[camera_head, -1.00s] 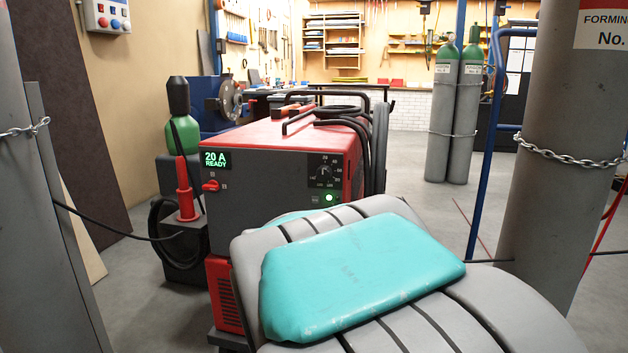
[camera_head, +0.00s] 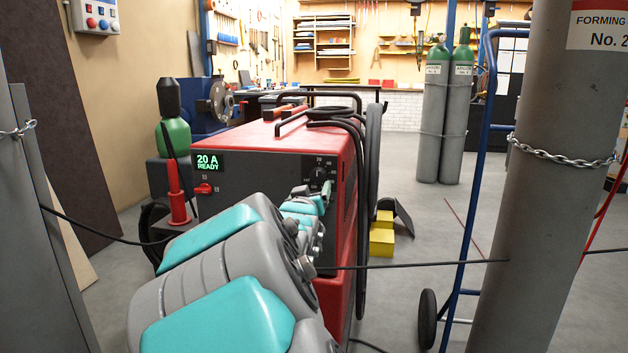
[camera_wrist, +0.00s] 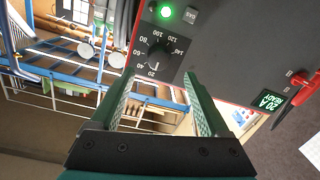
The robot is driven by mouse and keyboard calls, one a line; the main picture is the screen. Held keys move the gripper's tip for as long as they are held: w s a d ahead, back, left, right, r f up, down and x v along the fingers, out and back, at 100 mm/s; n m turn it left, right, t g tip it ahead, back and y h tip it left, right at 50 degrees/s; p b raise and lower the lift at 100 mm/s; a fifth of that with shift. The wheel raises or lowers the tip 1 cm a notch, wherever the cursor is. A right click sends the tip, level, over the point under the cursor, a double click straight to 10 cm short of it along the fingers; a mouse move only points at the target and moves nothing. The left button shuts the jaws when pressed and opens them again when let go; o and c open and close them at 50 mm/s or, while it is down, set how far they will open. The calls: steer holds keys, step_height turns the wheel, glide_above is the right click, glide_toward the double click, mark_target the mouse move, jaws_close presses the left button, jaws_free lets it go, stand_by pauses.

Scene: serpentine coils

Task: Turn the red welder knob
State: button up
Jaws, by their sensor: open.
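The red welder (camera_head: 270,145) stands in the middle of the head view, its dark front panel facing me. Its display reads "20 A READY". A black dial knob (camera_head: 318,174) with a number scale is at the panel's right; a small red switch (camera_head: 203,188) is at its left. My gripper (camera_head: 324,194) is just below the dial in the head view, partly hidden by my arm. In the wrist view, which is turned over, my gripper (camera_wrist: 159,76) is open and empty. The dial knob (camera_wrist: 158,53) shows just beyond and between the fingertips, apparently untouched. The red switch (camera_wrist: 299,80) is far right.
A dark cable (camera_head: 420,265) crosses from the right cylinder towards the welder. A blue trolley frame (camera_head: 473,190) and yellow blocks (camera_head: 382,235) are right of the welder.

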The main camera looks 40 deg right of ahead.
mark_target(317, 178)
steer(key=shift+r+p+x, duration=0.2)
steer(key=shift+p+x, duration=0.1)
steer(key=shift+x, duration=3.6)
steer(key=shift+d, duration=0.1)
jaws_close()
